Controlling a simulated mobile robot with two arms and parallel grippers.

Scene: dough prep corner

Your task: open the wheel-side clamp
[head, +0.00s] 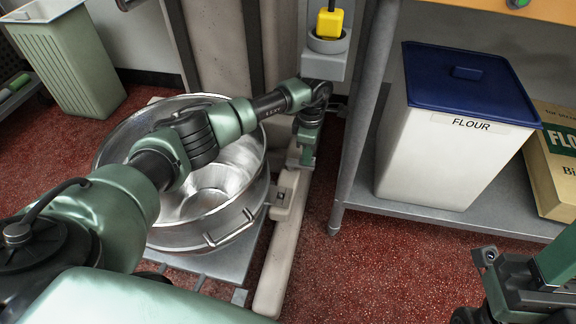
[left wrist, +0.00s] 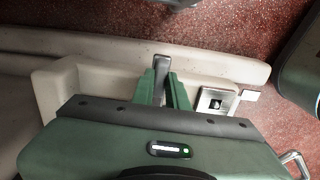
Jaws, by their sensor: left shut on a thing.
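My left gripper (head: 302,155) reaches down beside the bowl's far right rim, above the pale base leg. In the left wrist view its two green fingers (left wrist: 162,88) are shut on a short grey clamp lever (left wrist: 161,64), which stands up between them. The clamp's lower part is hidden behind the gripper body. In the head view the gripper and arm cover the clamp. My right gripper (head: 492,262) is at the lower right, partly cut off, over the floor; its jaw opening does not show clearly.
A large steel bowl (head: 250,198) with a side handle stands left of the pale base leg (head: 274,270). A square metal plate (left wrist: 217,101) is right of the fingers. A steel shelf (head: 420,211) carries a blue-lidded flour bin (head: 440,150). Red floor is free in front.

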